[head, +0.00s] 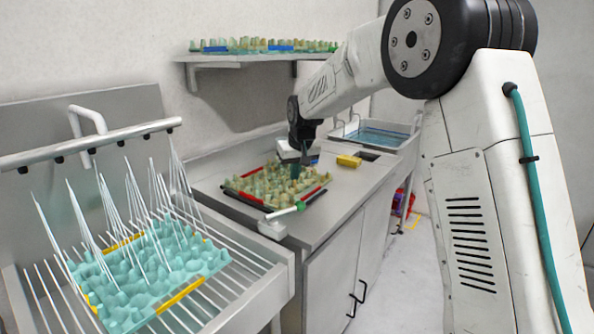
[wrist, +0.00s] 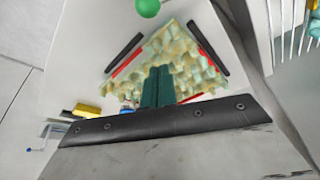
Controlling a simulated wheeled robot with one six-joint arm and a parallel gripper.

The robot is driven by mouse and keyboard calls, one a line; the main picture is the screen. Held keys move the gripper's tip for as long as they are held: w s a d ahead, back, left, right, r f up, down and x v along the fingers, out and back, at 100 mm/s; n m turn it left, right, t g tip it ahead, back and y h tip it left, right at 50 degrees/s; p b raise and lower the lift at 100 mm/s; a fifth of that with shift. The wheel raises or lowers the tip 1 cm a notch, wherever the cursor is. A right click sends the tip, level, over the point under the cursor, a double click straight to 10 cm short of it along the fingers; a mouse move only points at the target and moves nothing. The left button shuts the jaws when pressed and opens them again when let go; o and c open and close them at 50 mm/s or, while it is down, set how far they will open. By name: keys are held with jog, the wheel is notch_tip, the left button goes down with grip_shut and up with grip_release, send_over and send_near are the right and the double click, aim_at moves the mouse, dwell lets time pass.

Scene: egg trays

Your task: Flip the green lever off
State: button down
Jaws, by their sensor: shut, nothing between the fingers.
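The green lever is a pale bar (head: 283,212) with a green knob (head: 300,206) at its right end. The green knob (wrist: 147,8) also shows at the top edge of the wrist view; the bar is out of that view. My gripper (head: 295,172) points down over the egg tray, behind the lever and apart from it. Its teal fingers (wrist: 157,75) are together with nothing between them.
A yellowish egg tray (head: 258,188) with red and black edges lies on the counter (head: 340,195). A teal egg tray (head: 150,275) sits among the rack's upright wires at left. A yellow block (head: 349,161) lies near the back right. A wall shelf (head: 225,57) holds more trays.

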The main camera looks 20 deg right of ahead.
aim_at(285, 211)
jog(key=x, duration=0.6)
jog(key=s, duration=0.3)
jog(key=shift+s+d+f, duration=0.1)
jog(key=shift+d+f, duration=0.05)
jog(key=shift+f, duration=0.2)
jog(key=shift+s+f, duration=0.1)
jog(key=shift+s, duration=0.25)
jog(key=shift+s+d, duration=0.1)
jog(key=shift+d, duration=0.1)
